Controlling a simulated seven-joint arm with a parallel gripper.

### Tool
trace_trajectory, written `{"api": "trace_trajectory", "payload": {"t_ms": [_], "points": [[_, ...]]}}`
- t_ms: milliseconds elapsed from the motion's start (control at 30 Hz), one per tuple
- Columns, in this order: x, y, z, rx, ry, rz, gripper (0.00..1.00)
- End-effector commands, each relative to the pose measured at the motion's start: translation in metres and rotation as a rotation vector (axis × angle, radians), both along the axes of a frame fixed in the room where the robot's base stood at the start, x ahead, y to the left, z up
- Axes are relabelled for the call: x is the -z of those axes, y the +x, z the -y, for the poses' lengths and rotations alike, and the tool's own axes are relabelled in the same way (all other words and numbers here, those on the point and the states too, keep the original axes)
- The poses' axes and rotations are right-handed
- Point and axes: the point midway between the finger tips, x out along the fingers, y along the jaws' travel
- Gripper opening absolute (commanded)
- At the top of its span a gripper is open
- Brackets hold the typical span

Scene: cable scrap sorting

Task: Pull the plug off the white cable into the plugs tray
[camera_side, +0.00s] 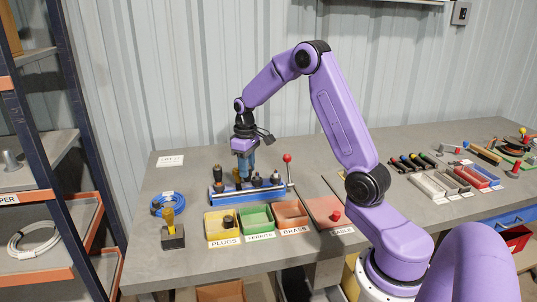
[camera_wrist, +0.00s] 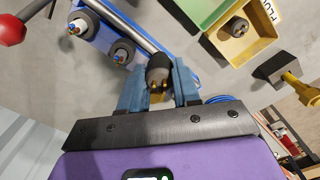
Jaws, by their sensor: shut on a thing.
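My gripper (camera_wrist: 160,92) points down over the blue fixture (camera_side: 240,197). Its blue fingers are shut on a dark plug (camera_wrist: 157,77) whose brass pins face the wrist camera. The fingers also show in the side view (camera_side: 244,168). I cannot tell whether the plug is still on its cable, or that cable's colour. Two holders in the fixture show cable ends with coloured cores, one white (camera_wrist: 76,29) and one dark (camera_wrist: 122,53). The yellow plugs tray (camera_side: 213,236) is in front of the fixture with one dark plug (camera_side: 228,221) in it.
A red-knobbed lever (camera_side: 287,158) stands at the fixture's right end. Green (camera_side: 255,229), orange (camera_side: 290,224) and red (camera_side: 322,221) trays continue right of the plugs tray. A blue cable coil (camera_side: 159,209) and a dark block with a yellow handle (camera_side: 172,240) are at left.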

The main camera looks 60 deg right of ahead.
Motion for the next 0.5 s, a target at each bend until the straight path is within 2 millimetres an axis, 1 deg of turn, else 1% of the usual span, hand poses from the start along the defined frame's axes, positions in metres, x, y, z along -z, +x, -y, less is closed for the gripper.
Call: {"api": "trace_trajectory", "payload": {"t_ms": [33,200,333,400,500], "points": [[0.008,0.005,-0.023,-0.084,0.001,-0.004,0.00],[0.029,0.014,-0.087,-0.334,0.001,-0.003,0.00],[0.041,0.014,-0.125,-0.481,0.001,-0.003,0.00],[0.045,0.014,-0.139,-0.538,0.000,-0.002,0.00],[0.049,0.013,-0.152,-0.592,0.000,-0.001,0.00]]}}
